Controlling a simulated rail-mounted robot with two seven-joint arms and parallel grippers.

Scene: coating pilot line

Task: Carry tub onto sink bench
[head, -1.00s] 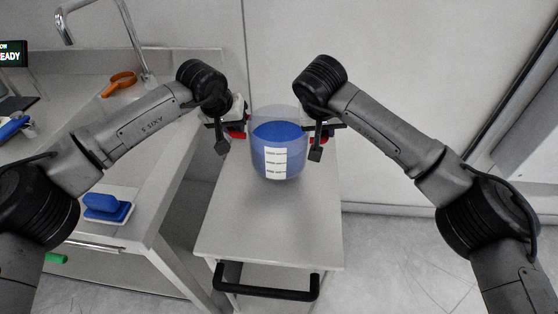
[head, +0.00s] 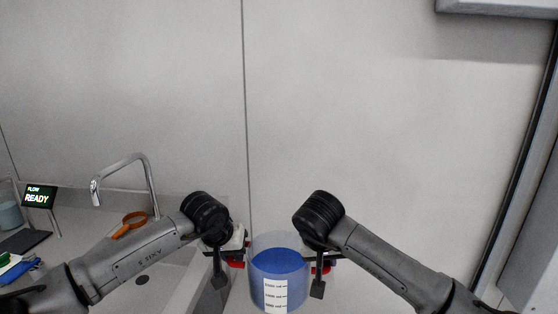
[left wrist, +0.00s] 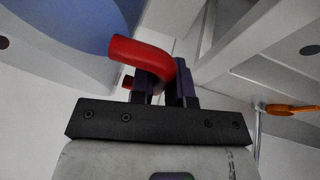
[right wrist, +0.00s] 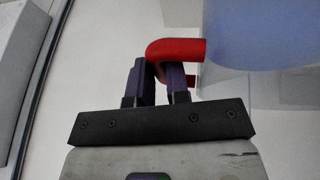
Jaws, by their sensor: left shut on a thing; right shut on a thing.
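The tub (head: 279,268) is clear, with blue contents and a white label with dark marks. It looks upright at the bottom of the head view, its base cut off. My left gripper (head: 240,262) is shut on the red handle on its left side; that handle (left wrist: 145,53) shows between the fingers in the left wrist view. My right gripper (head: 322,266) is shut on the right handle, also seen in the right wrist view (right wrist: 178,50). The sink bench (head: 75,232) is at the lower left. I cannot tell whether the tub's base touches anything.
A tall tap (head: 148,170) and an orange looped object (head: 131,222) are on the bench. A small READY display (head: 39,197) stands at its far left. A plain wall (head: 370,120) is behind, with a pale box edge (head: 500,6) at the top right.

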